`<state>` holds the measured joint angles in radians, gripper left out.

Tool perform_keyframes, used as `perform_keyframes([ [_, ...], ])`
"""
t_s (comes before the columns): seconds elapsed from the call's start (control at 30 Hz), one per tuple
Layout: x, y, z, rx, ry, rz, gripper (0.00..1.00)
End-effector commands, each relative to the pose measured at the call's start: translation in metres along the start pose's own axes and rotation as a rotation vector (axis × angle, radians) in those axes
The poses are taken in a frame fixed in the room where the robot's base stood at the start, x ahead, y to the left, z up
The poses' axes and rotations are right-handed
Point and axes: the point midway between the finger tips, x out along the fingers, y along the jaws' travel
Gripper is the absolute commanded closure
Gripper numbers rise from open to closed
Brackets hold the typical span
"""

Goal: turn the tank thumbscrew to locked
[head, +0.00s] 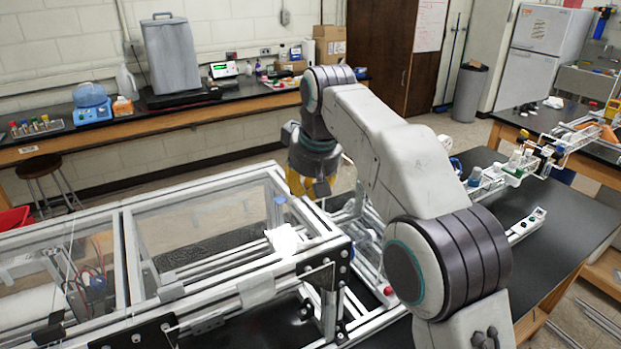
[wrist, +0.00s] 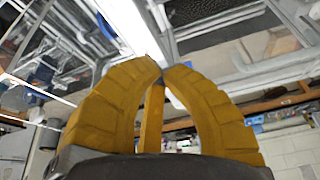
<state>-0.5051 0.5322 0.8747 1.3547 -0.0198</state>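In the wrist view my gripper (wrist: 165,67) has yellow ribbed fingers that curve inward. Their tips come together in front of a pale frame bar, and I see no object held between them. In the head view the yellow fingers (head: 300,183) show only in part behind my arm, above the far side of the extrusion frame (head: 127,250). I cannot make out the tank thumbscrew for certain in either view. A small blue-grey upright part (head: 276,212) stands at the frame's corner, left of and below the gripper.
Clear panels fill the frame's top. A red knob (head: 388,290) is low on the frame near my arm. A dark bench (head: 540,220) with racks of bottles stands at the right. A grey bin (head: 468,92) and a far counter (head: 190,110) are behind.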

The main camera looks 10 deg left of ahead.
Motion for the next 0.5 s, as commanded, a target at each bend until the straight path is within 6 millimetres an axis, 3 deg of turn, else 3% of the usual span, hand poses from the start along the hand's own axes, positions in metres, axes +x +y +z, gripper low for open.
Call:
perform_keyframes([
  [0.2, 0.045, 0.000, 0.002, 0.000, 0.001, 0.000, 1.00],
  [0.3, 0.058, 0.000, 0.002, 0.001, 0.002, 0.000, 1.00],
  [0.5, 0.060, 0.000, -0.015, 0.000, 0.001, 0.000, 1.00],
])
